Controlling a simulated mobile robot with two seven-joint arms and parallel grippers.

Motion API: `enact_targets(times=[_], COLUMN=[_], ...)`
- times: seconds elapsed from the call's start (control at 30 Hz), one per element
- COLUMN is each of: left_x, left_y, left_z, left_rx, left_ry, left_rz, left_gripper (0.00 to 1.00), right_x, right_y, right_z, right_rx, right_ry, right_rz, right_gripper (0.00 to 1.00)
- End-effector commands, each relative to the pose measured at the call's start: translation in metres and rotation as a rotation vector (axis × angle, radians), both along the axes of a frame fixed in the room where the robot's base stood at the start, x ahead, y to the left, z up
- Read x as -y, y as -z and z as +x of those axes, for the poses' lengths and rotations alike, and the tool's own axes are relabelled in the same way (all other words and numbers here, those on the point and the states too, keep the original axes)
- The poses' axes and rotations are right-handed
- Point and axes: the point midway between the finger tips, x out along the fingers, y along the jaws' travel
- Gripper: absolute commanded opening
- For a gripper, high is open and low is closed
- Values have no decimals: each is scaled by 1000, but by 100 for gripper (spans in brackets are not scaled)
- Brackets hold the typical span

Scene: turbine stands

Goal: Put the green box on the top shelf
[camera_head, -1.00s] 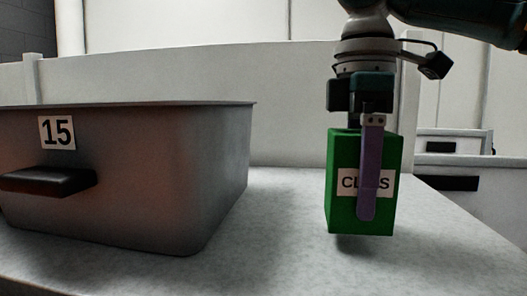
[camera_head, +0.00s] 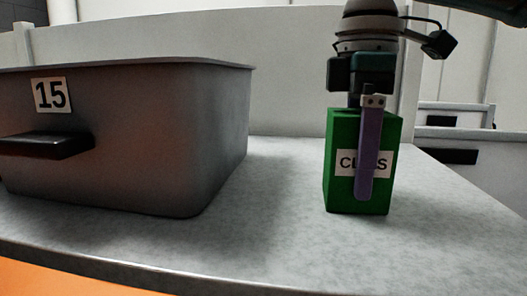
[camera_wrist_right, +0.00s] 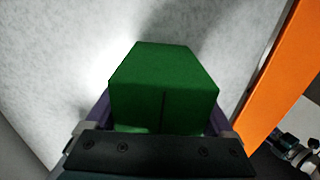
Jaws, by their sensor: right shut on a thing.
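The green box (camera_head: 344,190) with a white label is upright at the right part of the grey shelf surface (camera_head: 270,235). My right gripper (camera_head: 368,190) comes down from above and is shut on it, with a purple finger across the label. Its base is at or very close to the surface; I cannot tell if it touches. In the right wrist view the box (camera_wrist_right: 163,85) sits between the two fingers, its top facing the camera. My left gripper is not in view.
A large grey bin (camera_head: 120,150) labelled 15, with a dark handle, stands to the left of the box. A light wall runs behind. The surface between bin and box is clear. An orange edge (camera_head: 60,282) shows at the front left.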

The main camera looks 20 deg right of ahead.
Motion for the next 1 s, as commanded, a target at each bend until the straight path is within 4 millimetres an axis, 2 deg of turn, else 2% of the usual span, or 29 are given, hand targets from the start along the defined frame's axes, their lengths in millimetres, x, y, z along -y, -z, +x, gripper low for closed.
enact_targets(times=[0.03, 0.07, 0.13, 0.57, 0.83, 1.0], left_x=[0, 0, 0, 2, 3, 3], left_y=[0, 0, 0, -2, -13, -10], left_z=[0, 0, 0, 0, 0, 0], left_rx=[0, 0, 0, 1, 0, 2], left_ry=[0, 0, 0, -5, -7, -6], left_rz=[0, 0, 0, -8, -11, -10], left_gripper=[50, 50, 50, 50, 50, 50], right_x=[0, 0, 0, 0, 0, -1], right_y=[1, 1, 0, -2, -26, -39], right_z=[0, 0, 0, 0, 0, 1], right_rx=[0, 1, 1, 1, 2, 2], right_ry=[0, 0, 0, 0, 0, -1], right_rz=[0, 0, 0, 1, 1, 1], right_gripper=[0, 90, 98, 100, 100, 100])
